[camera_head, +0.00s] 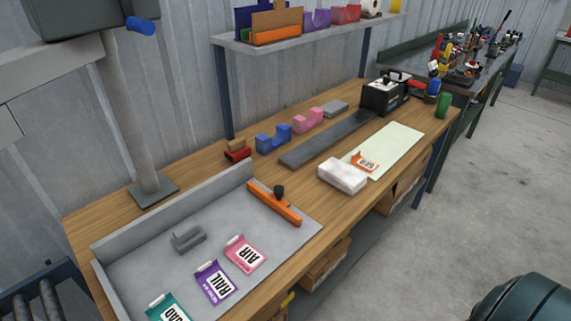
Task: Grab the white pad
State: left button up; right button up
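The white pad (342,175) is a thick, soft-looking white block. It lies on the wooden workbench (230,180) near its front edge. It sits at the near-left end of a pale green sheet (402,143), beside an orange-and-white tag (365,161). Its top and front side are in plain view and nothing holds it. Neither of my grippers shows in the head view.
A grey tray (140,262) with colored tags and an orange-handled tool (273,203) lies left of the pad. A dark strip (328,138), blue block (273,139) and pink block (308,121) lie behind it. A black box (384,95) stands farther right.

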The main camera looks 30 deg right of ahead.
aim_at(350, 180)
jog(key=l+u, duration=0.3)
jog(key=l, duration=0.4)
jog(key=i+l+u, duration=0.1)
jog(key=l+u, duration=0.2)
jog(key=l, duration=0.4)
jog(key=k+l+u, duration=0.1)
jog(key=l+u, duration=0.15)
jog(key=l, duration=0.4)
jog(key=k+l+u, duration=0.1)
jog(key=l+u, duration=0.2)
jog(key=l, duration=0.4)
